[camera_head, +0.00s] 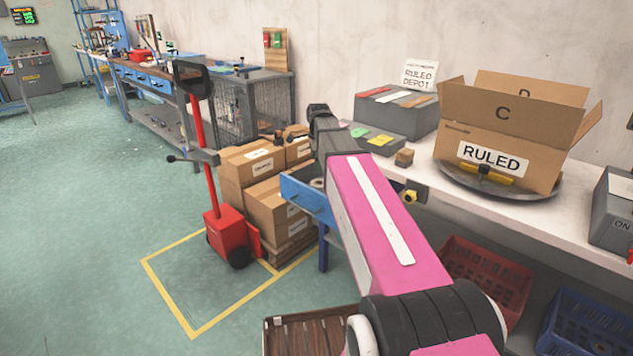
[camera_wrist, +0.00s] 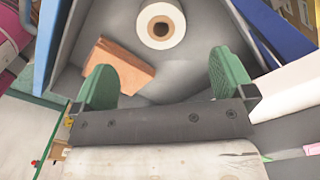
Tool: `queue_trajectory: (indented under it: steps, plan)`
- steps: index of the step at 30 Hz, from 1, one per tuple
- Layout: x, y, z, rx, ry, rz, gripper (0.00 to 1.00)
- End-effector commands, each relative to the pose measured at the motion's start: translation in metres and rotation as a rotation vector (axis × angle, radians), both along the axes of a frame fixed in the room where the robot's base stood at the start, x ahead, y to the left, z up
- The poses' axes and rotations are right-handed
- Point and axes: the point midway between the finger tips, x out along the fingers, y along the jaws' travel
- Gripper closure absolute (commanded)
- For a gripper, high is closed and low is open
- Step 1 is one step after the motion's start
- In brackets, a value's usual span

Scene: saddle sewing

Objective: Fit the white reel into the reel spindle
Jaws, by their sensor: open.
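The white reel (camera_wrist: 160,25) shows in the wrist view, its round end with a brown core and dark hole facing the camera. It lies in a grey-floored drawer, beyond my gripper's fingertips. My gripper (camera_wrist: 163,80) is open, with its two green fingers apart and nothing between them. The reel is apart from both fingers. In the head view, the open blue drawer (camera_head: 307,201) is beside my pink arm, with a small pale shape inside, partly hidden. My fingertips cannot be made out there. I cannot identify the reel spindle in either view.
An orange-brown block (camera_wrist: 118,66) lies in the drawer near the left finger. A bench holds a cardboard box (camera_head: 490,155) on a round turntable and a grey case (camera_head: 395,112). A red pallet jack (camera_head: 224,228) and stacked boxes (camera_head: 272,212) stand left of the drawer.

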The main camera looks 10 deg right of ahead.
Motion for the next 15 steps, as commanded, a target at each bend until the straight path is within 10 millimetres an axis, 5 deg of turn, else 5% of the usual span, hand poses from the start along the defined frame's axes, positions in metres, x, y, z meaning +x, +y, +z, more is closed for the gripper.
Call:
queue_trajectory:
  steps: [15]
  plan:
    - [0.000,0.000,-0.053,0.000,0.001,0.000,0.00]
